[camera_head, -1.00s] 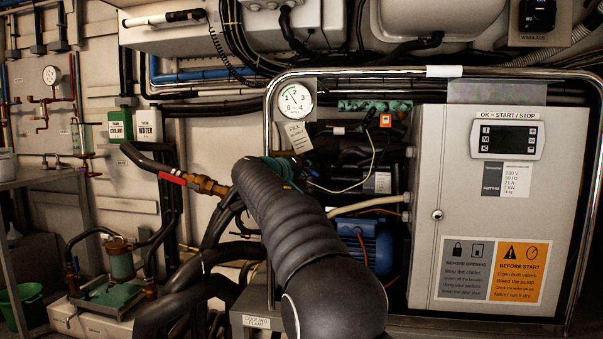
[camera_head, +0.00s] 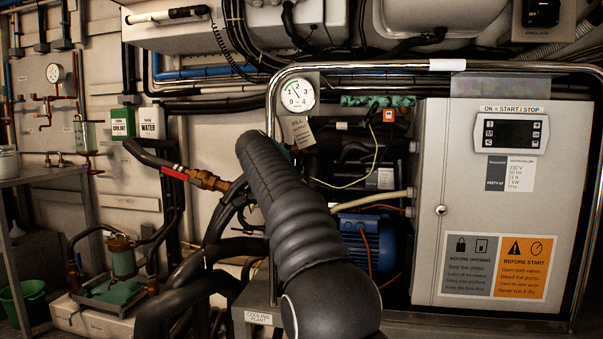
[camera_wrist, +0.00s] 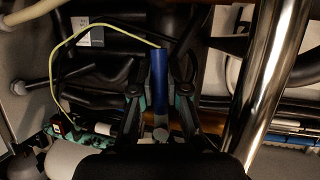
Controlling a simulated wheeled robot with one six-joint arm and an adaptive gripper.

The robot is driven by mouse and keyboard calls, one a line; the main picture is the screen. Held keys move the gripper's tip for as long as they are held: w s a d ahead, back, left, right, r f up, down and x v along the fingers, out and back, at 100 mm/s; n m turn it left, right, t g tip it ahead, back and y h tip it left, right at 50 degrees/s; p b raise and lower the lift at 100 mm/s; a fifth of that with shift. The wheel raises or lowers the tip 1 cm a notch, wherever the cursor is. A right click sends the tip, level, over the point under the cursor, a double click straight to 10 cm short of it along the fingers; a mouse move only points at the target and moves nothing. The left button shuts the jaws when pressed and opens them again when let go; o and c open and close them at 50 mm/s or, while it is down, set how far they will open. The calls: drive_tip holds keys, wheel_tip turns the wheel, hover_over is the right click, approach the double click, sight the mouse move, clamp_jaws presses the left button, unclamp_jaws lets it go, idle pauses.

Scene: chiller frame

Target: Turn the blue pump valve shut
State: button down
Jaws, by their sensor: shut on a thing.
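The blue pump valve handle (camera_wrist: 163,68) is a straight blue bar in the wrist view, pointing up the picture. My gripper (camera_wrist: 161,88) has its two dark fingers with teal parts on either side of the handle's lower part and is shut on it. The valve body beneath is dark and hard to make out. In the head view my dark, ribbed arm hides the gripper and the valve handle, to the left of the blue pump motor (camera_head: 368,243).
A chrome tube frame (camera_head: 272,110) surrounds the chiller; its bright tube (camera_wrist: 268,75) runs close on the right in the wrist view. A grey control box (camera_head: 430,190) stands to the right. A pressure gauge (camera_head: 298,93), a thin yellow-green wire (camera_wrist: 85,30) and black hoses crowd the space.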

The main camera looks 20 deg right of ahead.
drive_tip(key=shift+w+a+f+m+y, duration=0.1)
drive_tip(key=shift+w+a+m+y, duration=0.1)
drive_tip(key=shift+m+y, duration=0.1)
drive_tip(key=shift+a, duration=0.1)
idle(0.3)
drive_tip(key=c, duration=1.2)
unclamp_jaws()
drive_tip(key=shift+o, duration=0.2)
drive_tip(key=v, duration=1.2)
